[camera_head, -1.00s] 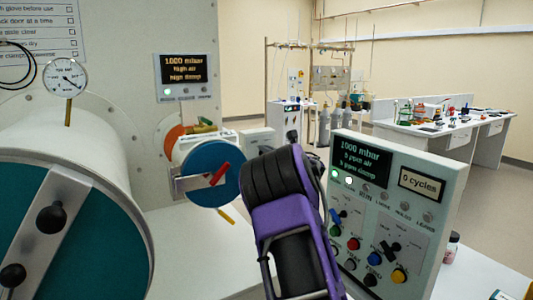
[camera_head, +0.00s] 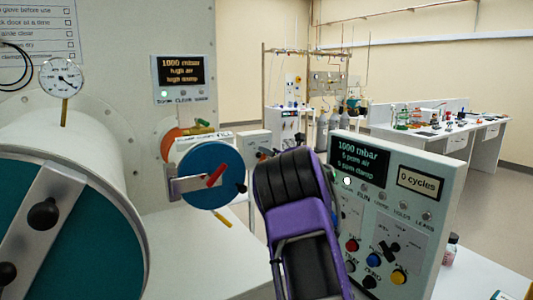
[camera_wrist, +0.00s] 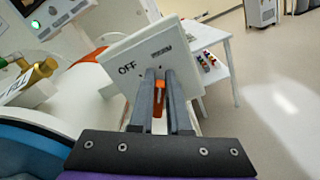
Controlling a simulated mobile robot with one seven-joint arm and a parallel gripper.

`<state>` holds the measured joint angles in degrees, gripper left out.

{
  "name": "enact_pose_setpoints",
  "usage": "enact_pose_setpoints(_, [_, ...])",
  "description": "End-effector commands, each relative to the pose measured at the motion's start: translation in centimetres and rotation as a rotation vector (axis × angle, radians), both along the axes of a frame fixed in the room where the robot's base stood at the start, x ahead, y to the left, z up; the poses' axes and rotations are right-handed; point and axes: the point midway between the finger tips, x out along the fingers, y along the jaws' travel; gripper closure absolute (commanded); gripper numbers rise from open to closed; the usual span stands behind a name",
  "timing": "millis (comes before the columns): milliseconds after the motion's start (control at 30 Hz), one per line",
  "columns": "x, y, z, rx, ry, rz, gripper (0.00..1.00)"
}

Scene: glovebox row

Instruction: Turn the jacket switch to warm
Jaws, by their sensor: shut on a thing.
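The jacket switch is an orange lever (camera_wrist: 159,94) on a pale square panel (camera_wrist: 122,56) in the wrist view. The panel reads OFF at its left; a second small label higher up is too blurred to read. My gripper (camera_wrist: 160,84) is shut on the orange lever, with one grey finger on each side of it. The fingers hide part of the lever and the lower panel. In the head view my purple arm stands in the middle, and my fingers are hidden behind it.
A blue round door (camera_head: 210,175) with a red handle is left of my arm, and a larger teal door (camera_head: 85,240) is nearer. A control panel (camera_head: 440,200) with knobs and buttons stands close on the right. A bench (camera_head: 490,135) is farther back.

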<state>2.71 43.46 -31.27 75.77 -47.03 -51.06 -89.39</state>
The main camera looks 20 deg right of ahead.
Motion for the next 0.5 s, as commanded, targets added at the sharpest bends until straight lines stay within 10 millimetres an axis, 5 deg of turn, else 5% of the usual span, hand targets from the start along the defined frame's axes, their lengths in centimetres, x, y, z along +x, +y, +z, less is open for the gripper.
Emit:
enact_pose_setpoints(167, [-0.02, -0.02, -0.15, 0.001, 0.002, -0.001, 1.00])
enact_pose_setpoints(200, [-0.02, -0.02, -0.15, 0.001, 0.002, -0.001, 0.78])
enact_pose_setpoints(333, [-0.02, -0.03, -0.12, 0.001, 0.002, 0.000, 0.55])
enact_pose_setpoints(500, [-0.01, -0.02, -0.07, 0.000, 0.001, -0.001, 0.55])
